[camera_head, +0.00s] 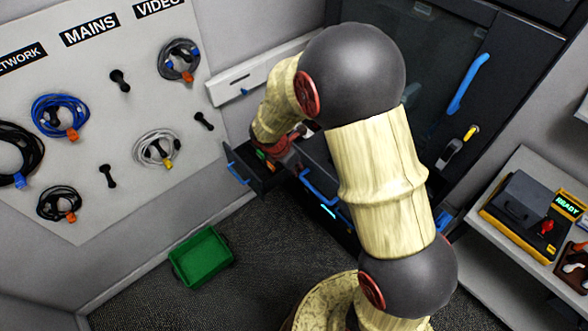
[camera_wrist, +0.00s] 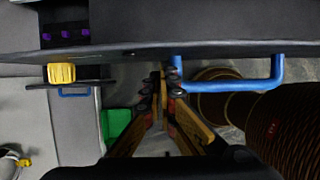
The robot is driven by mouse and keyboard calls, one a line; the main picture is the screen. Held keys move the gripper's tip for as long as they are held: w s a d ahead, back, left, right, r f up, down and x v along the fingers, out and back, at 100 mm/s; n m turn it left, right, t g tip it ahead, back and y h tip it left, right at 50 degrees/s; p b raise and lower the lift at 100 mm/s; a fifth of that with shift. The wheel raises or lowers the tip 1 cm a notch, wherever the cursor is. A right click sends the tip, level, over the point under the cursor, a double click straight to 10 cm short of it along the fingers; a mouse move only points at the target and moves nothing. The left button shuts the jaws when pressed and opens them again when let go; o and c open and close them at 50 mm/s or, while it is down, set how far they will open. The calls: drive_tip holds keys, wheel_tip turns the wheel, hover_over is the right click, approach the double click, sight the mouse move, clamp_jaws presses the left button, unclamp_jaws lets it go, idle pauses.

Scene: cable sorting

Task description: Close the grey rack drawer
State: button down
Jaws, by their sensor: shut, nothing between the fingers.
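The rack's dark grey drawer (camera_head: 262,181) stands pulled out at the left of the rack in the head view, with a blue handle (camera_head: 237,174). Small coloured items show inside it, partly hidden by my arm. In the wrist view a dark drawer front (camera_wrist: 130,52) crosses the top, with a blue bar handle (camera_wrist: 235,86) below its edge. My gripper (camera_wrist: 163,75) is shut and empty. Its fingertips appear beside the left end of that handle; I cannot tell whether they touch. In the head view my arm hides the fingertips.
Another blue handle (camera_head: 318,187) shows on the rack just right of the open drawer. A green bin (camera_head: 203,256) is on the floor at left. The cable board (camera_head: 105,115) covers the left wall. A shelf (camera_head: 510,254) with a yellow-and-black device (camera_head: 525,215) stands at right.

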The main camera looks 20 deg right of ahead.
drive_tip(key=w+d+p, duration=0.2)
drive_tip(key=d, duration=0.5)
drive_tip(key=w+d+p, duration=0.3)
drive_tip(key=d, duration=0.4)
drive_tip(key=w+d+p, duration=0.2)
drive_tip(key=w+d, duration=0.1)
drive_tip(key=d, duration=0.4)
drive_tip(key=shift+d+p, duration=0.3)
drive_tip(key=shift+d, duration=0.1)
drive_tip(key=shift+a, duration=0.1)
